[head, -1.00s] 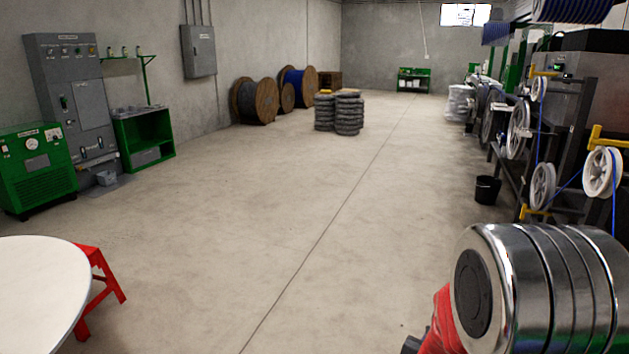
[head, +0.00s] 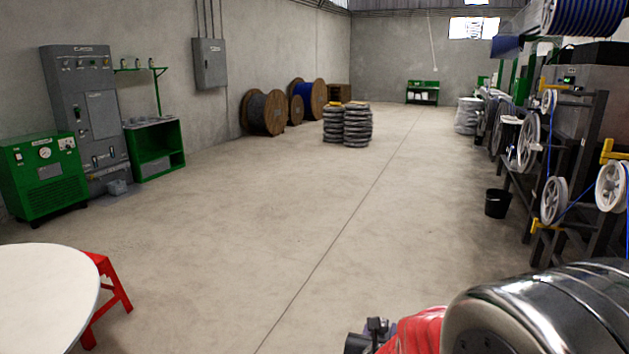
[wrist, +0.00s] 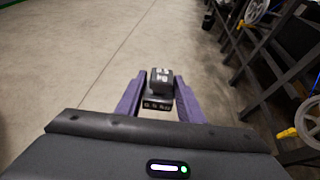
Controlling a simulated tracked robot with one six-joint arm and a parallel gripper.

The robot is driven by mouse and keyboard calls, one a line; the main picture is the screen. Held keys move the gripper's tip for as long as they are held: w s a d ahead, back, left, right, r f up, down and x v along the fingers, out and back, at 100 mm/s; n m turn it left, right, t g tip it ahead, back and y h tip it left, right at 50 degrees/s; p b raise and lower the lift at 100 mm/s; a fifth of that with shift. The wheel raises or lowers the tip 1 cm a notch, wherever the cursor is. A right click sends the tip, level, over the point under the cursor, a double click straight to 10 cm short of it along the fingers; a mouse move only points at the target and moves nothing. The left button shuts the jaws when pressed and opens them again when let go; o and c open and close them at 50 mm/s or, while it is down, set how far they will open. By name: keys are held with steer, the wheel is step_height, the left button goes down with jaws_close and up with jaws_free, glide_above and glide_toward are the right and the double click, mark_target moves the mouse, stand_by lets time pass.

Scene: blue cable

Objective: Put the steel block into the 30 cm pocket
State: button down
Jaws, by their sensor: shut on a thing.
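In the wrist view my gripper (wrist: 160,82) has two purple fingers, one on each side of a small grey block with pale markings. This looks like the steel block (wrist: 162,75). The fingers are shut on it and hold it above the concrete floor. A dark face with small pale lettering shows just below its top; I cannot tell whether it is part of the block. In the head view part of my arm fills the lower right, and the block cannot be made out. No 30 cm pocket can be made out in either view.
A black bucket (head: 497,203) stands on the floor by the dark machine frame with white pulleys (head: 612,186) and blue cable at right. A white round table (head: 45,300) and red stool (head: 112,292) are at lower left. The middle floor is clear.

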steer(key=f, duration=0.2)
steer(key=s+f, duration=0.1)
steer(key=f, duration=0.2)
steer(key=shift+s+f, duration=0.2)
steer(key=shift+f, duration=0.15)
steer(key=shift+d, duration=0.1)
stand_by(0.3)
